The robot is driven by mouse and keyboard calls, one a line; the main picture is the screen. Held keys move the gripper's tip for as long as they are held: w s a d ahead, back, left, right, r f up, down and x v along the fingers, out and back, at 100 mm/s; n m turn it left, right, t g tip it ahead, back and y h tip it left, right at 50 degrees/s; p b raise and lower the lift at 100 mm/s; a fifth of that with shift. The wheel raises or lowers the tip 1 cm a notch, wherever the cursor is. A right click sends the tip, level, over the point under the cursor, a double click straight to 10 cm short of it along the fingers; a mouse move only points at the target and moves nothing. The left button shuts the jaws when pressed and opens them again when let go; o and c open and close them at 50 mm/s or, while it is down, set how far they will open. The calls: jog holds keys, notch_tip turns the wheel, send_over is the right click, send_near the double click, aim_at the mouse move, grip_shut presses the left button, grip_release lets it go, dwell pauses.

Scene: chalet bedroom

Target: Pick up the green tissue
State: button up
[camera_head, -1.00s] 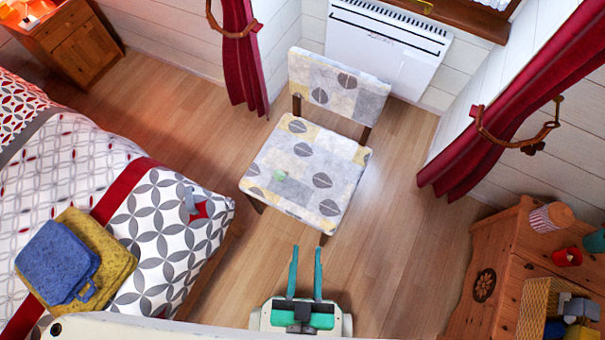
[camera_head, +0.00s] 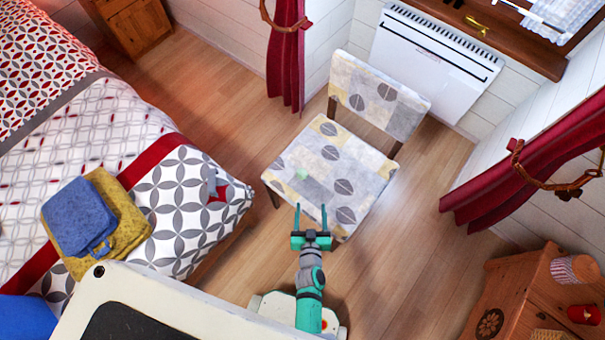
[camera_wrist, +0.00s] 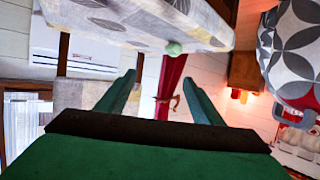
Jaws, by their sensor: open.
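The green tissue (camera_head: 301,174) is a small pale green lump on the patterned seat of the chair (camera_head: 327,155). In the wrist view the green tissue (camera_wrist: 173,48) shows near the edge of the chair seat (camera_wrist: 125,22), beyond my fingertips. My gripper (camera_head: 311,212) is open and empty, at the front edge of the seat, with its fingers pointing toward the chair. In the wrist view the two green fingers of my gripper (camera_wrist: 160,88) stand wide apart with nothing between them. The tissue is apart from the fingers.
The bed (camera_head: 90,150) stands on the left, with blue and yellow folded cloths (camera_head: 80,215) on it. A wooden cabinet (camera_head: 515,300) with a red cup (camera_head: 584,314) stands at lower right. A white heater (camera_head: 430,65) is behind the chair. Wood floor is clear on the chair's right.

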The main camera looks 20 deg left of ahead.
send_near(302, 178)
jog(key=shift+w+a+r+n+g+y, duration=0.15)
jog(key=shift+w+n+g+y, duration=0.2)
jog(key=shift+w, duration=0.65)
jog(key=shift+x, duration=2.75)
jog(key=shift+f+x, duration=0.2)
jog(key=shift+x, duration=2.25)
jog(key=shift+c, duration=0.4)
jog(key=c, duration=1)
